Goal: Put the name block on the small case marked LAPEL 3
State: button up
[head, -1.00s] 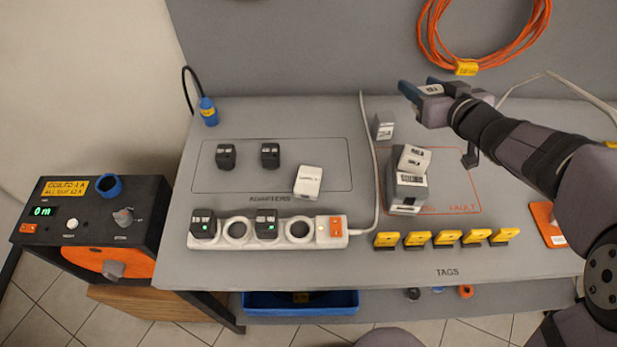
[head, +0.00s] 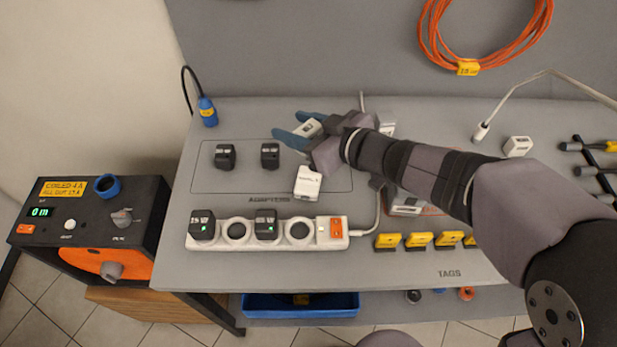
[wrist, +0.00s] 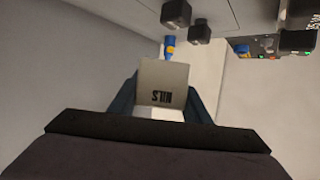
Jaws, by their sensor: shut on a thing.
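My gripper (head: 290,126) is shut on a pale name block (head: 307,128), held above the back of the bench. In the wrist view the block (wrist: 163,82) sits between the two blue fingers, with dark lettering that reads like NILS upside down. A grey case (head: 406,206) at the right is mostly hidden behind my arm.
Two black adapters (head: 225,156) (head: 270,155) stand left of the white case. A white power strip (head: 270,232) with two plugged adapters lies in front. Yellow tags (head: 418,240) stand at the front right. A white block (head: 518,146) and a cable lie farther right.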

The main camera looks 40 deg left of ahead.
jog(key=shift+f+b, duration=0.55)
jog(key=shift+f, duration=5.2)
jog(key=shift+f, duration=0.1)
jog(key=shift+f, duration=0.15)
jog(key=o, duration=1)
jog(key=shift+o, duration=0.2)
jog(key=shift+r, duration=0.35)
jog(key=v, duration=1.2)
jog(key=shift+b, duration=0.3)
jog(key=shift+d+f, duration=0.1)
jog(key=shift+f, duration=0.05)
